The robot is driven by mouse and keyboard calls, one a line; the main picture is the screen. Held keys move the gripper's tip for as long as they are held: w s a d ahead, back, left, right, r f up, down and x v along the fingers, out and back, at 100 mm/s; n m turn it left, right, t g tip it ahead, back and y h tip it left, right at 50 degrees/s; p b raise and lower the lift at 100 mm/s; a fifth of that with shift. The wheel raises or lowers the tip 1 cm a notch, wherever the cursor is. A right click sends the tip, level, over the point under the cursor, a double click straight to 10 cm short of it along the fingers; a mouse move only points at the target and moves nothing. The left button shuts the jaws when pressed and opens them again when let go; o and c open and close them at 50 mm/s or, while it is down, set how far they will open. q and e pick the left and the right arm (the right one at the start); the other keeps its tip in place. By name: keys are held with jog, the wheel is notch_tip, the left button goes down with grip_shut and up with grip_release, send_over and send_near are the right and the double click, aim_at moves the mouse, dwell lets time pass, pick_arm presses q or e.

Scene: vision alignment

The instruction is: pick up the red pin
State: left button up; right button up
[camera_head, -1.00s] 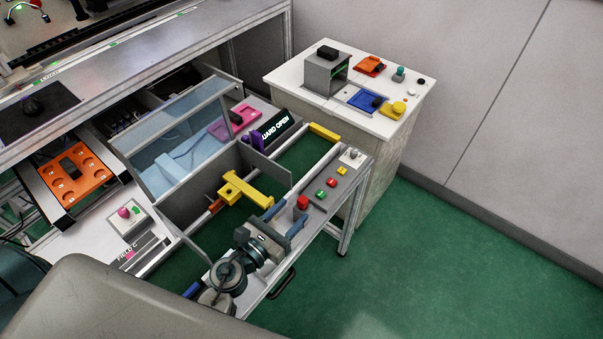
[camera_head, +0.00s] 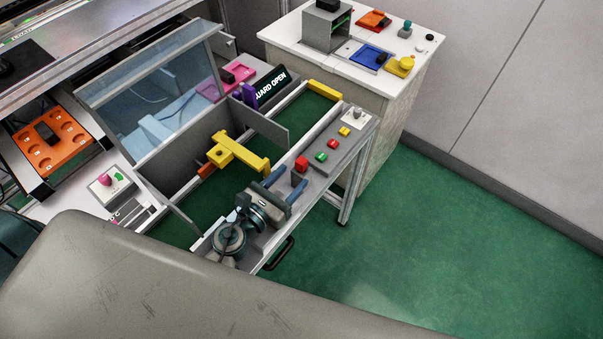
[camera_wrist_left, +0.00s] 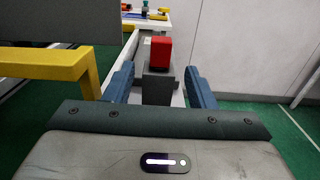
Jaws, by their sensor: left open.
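The red pin (camera_head: 301,163) is a small upright red block on a grey holder, at the near end of the grey button panel. In the wrist view the red pin (camera_wrist_left: 160,52) stands straight ahead, centred between my fingers and slightly above their tips. My left gripper (camera_head: 286,183) is open and empty, just short of the pin, with its blue fingers pointing toward it. The same left gripper (camera_wrist_left: 158,72) shows both fingers apart in the wrist view. I see no contact with the pin. My right gripper is not in view.
A yellow bracket (camera_head: 240,153) stands left of my gripper, near a grey upright panel (camera_head: 265,121). Green and red buttons (camera_head: 321,156) lie beyond the pin. A white cabinet (camera_head: 388,75) with coloured parts stands behind. Green floor (camera_head: 440,230) is open at right.

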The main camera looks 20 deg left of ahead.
aim_at(298, 170)
pick_arm(q)
jog(key=shift+w+d+r, duration=0.15)
jog(key=shift+w+r, duration=0.1)
jog(key=shift+w, duration=0.25)
jog(key=p+x, duration=0.1)
jog(key=x, duration=0.4)
jog(key=shift+w+d, duration=0.1)
jog(key=shift+w, duration=0.15)
jog(key=shift+w+f, duration=0.1)
jog(key=shift+w, duration=0.05)
jog(key=c, duration=1.1)
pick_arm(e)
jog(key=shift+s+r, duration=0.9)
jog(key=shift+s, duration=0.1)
